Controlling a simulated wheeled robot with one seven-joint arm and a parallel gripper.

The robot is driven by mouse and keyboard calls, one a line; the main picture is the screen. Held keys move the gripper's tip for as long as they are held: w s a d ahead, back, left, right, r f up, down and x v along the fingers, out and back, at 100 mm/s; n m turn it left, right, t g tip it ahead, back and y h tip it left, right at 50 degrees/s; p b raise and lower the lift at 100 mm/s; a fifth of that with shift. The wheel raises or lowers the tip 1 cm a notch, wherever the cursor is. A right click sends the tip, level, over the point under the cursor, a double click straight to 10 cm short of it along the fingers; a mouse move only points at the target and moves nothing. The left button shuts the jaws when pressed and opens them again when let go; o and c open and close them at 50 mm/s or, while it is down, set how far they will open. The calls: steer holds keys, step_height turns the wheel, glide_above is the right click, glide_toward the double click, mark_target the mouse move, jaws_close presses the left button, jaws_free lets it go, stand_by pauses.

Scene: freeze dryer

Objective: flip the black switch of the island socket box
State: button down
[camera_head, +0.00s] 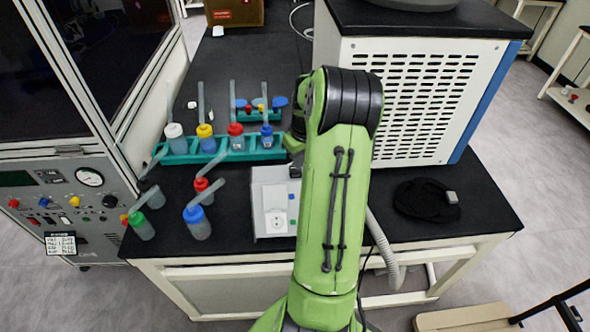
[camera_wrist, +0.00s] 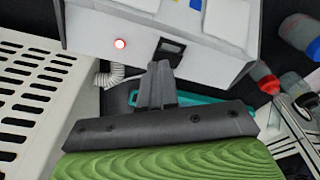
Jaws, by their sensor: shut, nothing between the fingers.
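The island socket box (camera_head: 262,177) is a light grey box on the black bench top, left of my green arm in the head view. In the wrist view the socket box (camera_wrist: 95,30) fills the top. Its side face shows a lit red lamp and, to the right, the black switch (camera_wrist: 172,48) in a dark recess. My gripper (camera_wrist: 160,68) is shut and empty, with its fingertips just below the switch in the picture. I cannot tell whether they touch it. In the head view my arm hides the switch and most of the gripper.
A green rack (camera_head: 180,157) with several capped bottles stands behind and left of the box. Loose bottles (camera_head: 197,222) stand left. A white vented machine (camera_head: 415,95) stands right, with a black cloth-like item (camera_head: 425,201) before it. A grey hose (camera_head: 382,245) hangs beside my arm.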

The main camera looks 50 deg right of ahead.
steer(key=shift+f+b, duration=0.55)
steer(key=shift+f, duration=0.2)
steer(key=shift+r, duration=0.1)
step_height(320, 180, up, 7)
steer(key=p, duration=0.5)
steer(key=shift+p, duration=0.3)
stand_by(0.4)
